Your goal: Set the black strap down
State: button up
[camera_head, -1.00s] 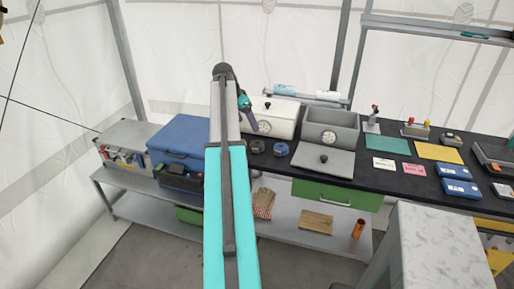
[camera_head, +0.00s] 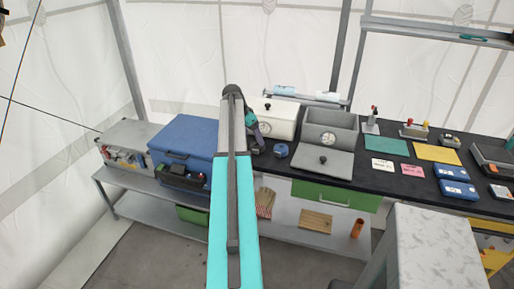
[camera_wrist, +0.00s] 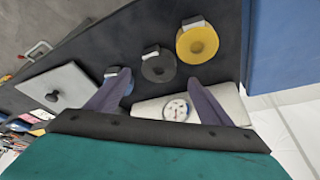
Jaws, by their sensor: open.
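The black strap (camera_wrist: 158,67) is a dark ring-shaped roll with a pale tag. It lies on the dark bench top in the wrist view, between a yellow roll and a blue roll. My gripper (camera_wrist: 161,78) is open, with one purple finger on each side of the view and nothing held between them. The strap shows just beyond the fingertips; I cannot tell whether they touch it. In the head view my gripper (camera_head: 255,140) is over the bench left of the blue roll (camera_head: 281,150), and my arm and gripper largely hide the strap.
The yellow roll (camera_wrist: 197,42) lies beside the strap. A white box with a dial (camera_head: 278,118) and a grey bin with a lid (camera_head: 323,160) stand close by. A blue cooler (camera_head: 185,140) is left of my arm. Cards and mats lie farther right.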

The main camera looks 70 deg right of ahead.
aim_at(257, 145)
jog(key=shift+f, duration=0.2)
dwell(0.3)
jog(key=shift+p+x, duration=1.05)
jog(key=shift+x, duration=0.2)
jog(key=shift+p+x, duration=0.35)
jog(key=shift+x, duration=1)
jog(key=shift+s+r, duration=0.1)
jog(key=shift+c, duration=0.4)
jog(key=c, duration=1.2)
jog(key=shift+r, duration=0.1)
